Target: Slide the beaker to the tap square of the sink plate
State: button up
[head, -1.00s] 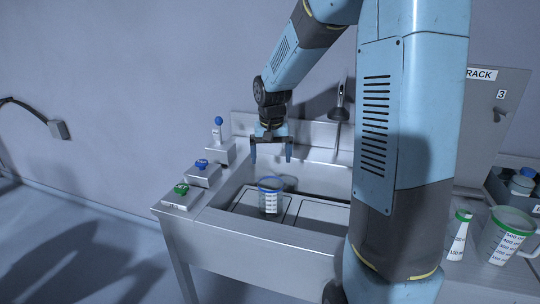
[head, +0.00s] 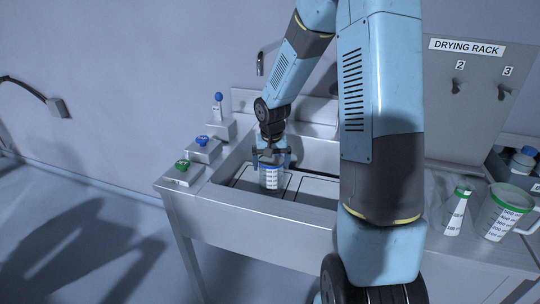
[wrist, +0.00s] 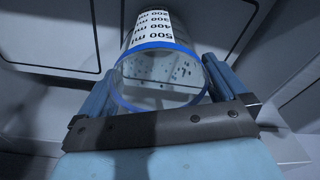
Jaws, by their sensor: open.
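The clear beaker (head: 270,178) with a blue rim and a white graduated label stands on the sink plate (head: 312,187), toward its left part. The plate has dark outlined squares, and the beaker hides part of the one it stands on. My gripper (head: 271,156) is at the beaker's rim, pointing down. In the wrist view the beaker (wrist: 160,60) is between the two open fingers (wrist: 158,90), one on each side of its blue rim. I cannot tell whether either finger touches the glass. Dark specks show inside the beaker.
Green (head: 182,165), blue (head: 202,141) and tall blue-topped (head: 219,99) controls line the sink's left edge. A tap spout (head: 262,62) shows at the back. A flask (head: 455,212) and a green-rimmed jug (head: 502,211) stand at right, below the drying rack (head: 470,100).

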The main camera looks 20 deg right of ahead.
jog(key=shift+f, duration=0.35)
jog(key=c, duration=0.7)
jog(key=shift+c, duration=0.2)
jog(key=shift+w+a, duration=0.1)
jog(key=shift+w, duration=0.05)
jog(key=shift+w+a, duration=0.8)
jog(key=shift+w, duration=0.15)
jog(key=shift+w+a, duration=0.3)
jog(key=shift+a, duration=0.15)
jog(key=o, duration=0.7)
